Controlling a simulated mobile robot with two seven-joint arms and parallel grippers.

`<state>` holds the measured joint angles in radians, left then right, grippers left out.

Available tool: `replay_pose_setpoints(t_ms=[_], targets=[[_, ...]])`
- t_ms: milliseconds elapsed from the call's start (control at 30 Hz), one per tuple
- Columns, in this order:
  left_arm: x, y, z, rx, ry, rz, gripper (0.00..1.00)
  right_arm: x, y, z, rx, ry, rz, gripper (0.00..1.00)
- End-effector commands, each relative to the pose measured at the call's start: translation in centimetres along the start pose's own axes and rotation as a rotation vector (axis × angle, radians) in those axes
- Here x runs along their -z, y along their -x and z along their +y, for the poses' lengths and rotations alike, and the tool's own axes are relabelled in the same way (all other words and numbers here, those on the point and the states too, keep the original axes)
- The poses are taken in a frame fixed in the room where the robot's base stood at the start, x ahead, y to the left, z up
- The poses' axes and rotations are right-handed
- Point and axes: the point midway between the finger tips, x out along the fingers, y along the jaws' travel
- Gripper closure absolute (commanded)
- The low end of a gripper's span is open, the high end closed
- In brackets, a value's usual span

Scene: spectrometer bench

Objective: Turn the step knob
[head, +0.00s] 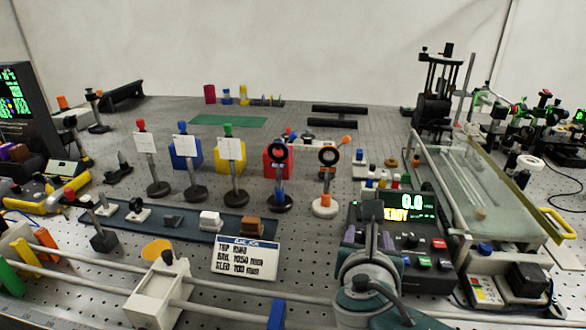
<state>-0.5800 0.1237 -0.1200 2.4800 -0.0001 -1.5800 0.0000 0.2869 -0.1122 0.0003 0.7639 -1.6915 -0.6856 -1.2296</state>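No part is legibly marked as the step knob, so I cannot tell which it is. A black control box (420,262) with a green display (408,207) reading "0.0" and "READY" stands right of centre, with several coloured buttons and small dark controls on its face. A dark knob (168,257) tops a white block on the front rails at the left. My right gripper (371,226) is in front of the control box and hides its left part. Its finger gap is unclear. My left gripper is out of view.
A white label card (246,259) stands left of my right gripper. Metal rails (90,262) cross the front. Several posts with cards and ring mounts (277,165) stand mid-bench. A glass-topped rail frame (475,190) is at the right.

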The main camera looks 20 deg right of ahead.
Motion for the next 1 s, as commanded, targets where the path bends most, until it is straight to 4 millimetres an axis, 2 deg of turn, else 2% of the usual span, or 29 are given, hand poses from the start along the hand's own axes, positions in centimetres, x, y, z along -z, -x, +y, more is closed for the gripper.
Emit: replay_pose_setpoints(t_ms=[167,400,600,800,1000], targets=[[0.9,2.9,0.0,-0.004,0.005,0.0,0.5,-3.3,1.4,0.0,-0.001,-0.003,0.0,0.44],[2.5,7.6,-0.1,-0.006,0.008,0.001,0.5,-9.6,4.0,0.0,0.0,-0.005,-0.001,0.44],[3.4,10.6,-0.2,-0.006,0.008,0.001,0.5,-14.2,5.9,0.0,-0.001,-0.004,-0.001,0.44],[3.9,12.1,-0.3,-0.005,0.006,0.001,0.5,-17.2,7.1,0.0,0.0,-0.003,0.0,0.44],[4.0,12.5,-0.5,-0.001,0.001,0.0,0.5,-18.2,7.6,0.0,0.0,-0.001,0.0,0.44]])
